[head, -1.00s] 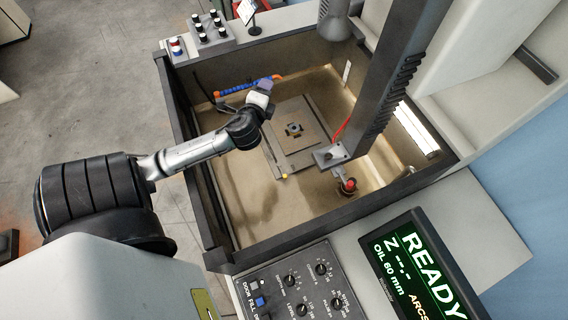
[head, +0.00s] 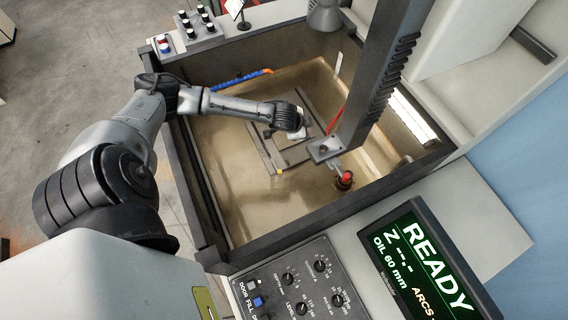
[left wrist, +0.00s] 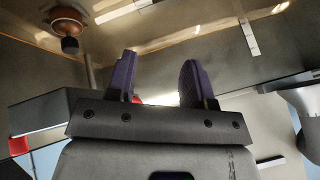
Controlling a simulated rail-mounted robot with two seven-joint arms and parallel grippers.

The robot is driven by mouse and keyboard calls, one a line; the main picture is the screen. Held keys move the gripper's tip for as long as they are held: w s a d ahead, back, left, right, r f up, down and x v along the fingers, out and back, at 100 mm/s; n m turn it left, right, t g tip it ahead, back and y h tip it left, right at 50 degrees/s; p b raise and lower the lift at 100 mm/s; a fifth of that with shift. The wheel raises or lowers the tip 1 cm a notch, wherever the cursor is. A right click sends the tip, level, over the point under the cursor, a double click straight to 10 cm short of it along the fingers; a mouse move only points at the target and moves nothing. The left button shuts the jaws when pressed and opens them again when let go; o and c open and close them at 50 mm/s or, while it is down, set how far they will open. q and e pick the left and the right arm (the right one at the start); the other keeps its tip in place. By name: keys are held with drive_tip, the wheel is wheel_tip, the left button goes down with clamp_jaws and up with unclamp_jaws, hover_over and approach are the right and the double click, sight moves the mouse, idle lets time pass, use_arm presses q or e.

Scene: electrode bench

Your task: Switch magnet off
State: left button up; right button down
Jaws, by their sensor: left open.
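My left gripper (head: 298,134) is inside the tank in the head view, over the flat plate (head: 287,157) that I take for the magnet. In the left wrist view its two purple fingers (left wrist: 158,82) stand apart with nothing between them. The arm covers the plate's centre in the head view. A small yellow piece (head: 279,171) sits at the plate's near edge. I cannot tell whether it is the magnet's switch, or whether the fingers touch anything. My right gripper is not in view.
The tank's dark rim (head: 300,222) surrounds the arm. A dark vertical column (head: 375,85) stands right of the gripper, with a red-tipped part (head: 345,178) near its foot. A blue hose (head: 238,81) lies at the back. A knob panel (head: 297,282) and READY display (head: 425,262) are in front.

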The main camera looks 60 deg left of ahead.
use_arm(q)
wheel_tip(320, 180, down, 2)
drive_tip(key=s+a+n+g, duration=0.2)
drive_tip(key=n+g+h+p, duration=0.1)
drive_tip(key=n+g+p, duration=0.25)
drive_tip(key=n, duration=0.45)
approach(280, 171)
drive_tip(key=shift+g, duration=0.45)
drive_tip(key=f, duration=1)
drive_tip(key=shift+w+a+f+b, duration=0.2)
drive_tip(key=shift+w+f+b, duration=0.05)
drive_tip(key=shift+w+b, duration=0.1)
clamp_jaws()
